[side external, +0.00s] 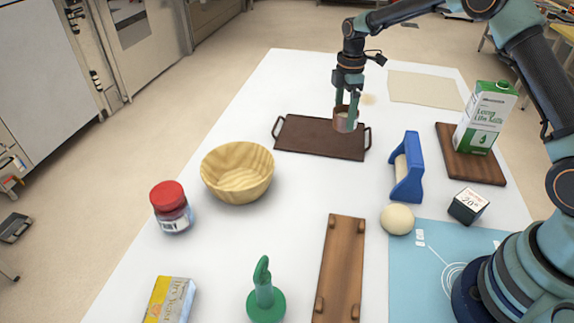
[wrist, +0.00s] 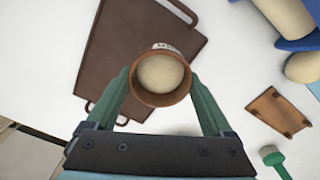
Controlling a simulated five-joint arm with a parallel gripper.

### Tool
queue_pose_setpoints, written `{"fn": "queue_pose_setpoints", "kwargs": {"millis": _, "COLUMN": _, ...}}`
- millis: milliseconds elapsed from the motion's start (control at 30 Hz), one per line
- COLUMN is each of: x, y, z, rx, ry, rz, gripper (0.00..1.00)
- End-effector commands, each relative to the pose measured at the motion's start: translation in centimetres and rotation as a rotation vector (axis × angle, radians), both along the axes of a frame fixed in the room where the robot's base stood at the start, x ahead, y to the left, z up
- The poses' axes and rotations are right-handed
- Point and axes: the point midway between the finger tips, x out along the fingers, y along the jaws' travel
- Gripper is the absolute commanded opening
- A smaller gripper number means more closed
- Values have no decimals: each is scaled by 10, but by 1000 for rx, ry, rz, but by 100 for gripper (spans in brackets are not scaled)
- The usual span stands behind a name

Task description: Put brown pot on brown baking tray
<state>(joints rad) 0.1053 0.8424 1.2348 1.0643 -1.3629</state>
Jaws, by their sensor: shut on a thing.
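The brown pot (side external: 343,125) is held upright between the fingers of my gripper (side external: 347,108). In the wrist view the pot (wrist: 160,100) shows from above, with something pale and round filling its mouth. The brown baking tray (side external: 305,139), flat with a handle at each end, lies on the white table. In the side view the pot overlaps the tray's right end. In the wrist view the tray (wrist: 130,40) is behind and left of the pot. I cannot tell whether the pot touches the tray.
A wooden bowl (side external: 238,172) stands in front and left of the tray. A blue holder (side external: 408,170) stands to its right. A milk carton (side external: 487,118) stands on a wooden board (side external: 470,160) at the right. A jar (side external: 171,207) and a pale ball (side external: 397,219) are nearer the front.

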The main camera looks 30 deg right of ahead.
Motion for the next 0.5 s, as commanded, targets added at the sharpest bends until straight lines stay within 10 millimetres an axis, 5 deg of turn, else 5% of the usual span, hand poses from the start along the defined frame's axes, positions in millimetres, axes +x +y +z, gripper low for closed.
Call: {"fn": "queue_pose_setpoints", "kwargs": {"millis": 500, "x": 0, "y": 0, "z": -53, "rx": 1, "ry": 2, "rz": 0, "gripper": 18}}
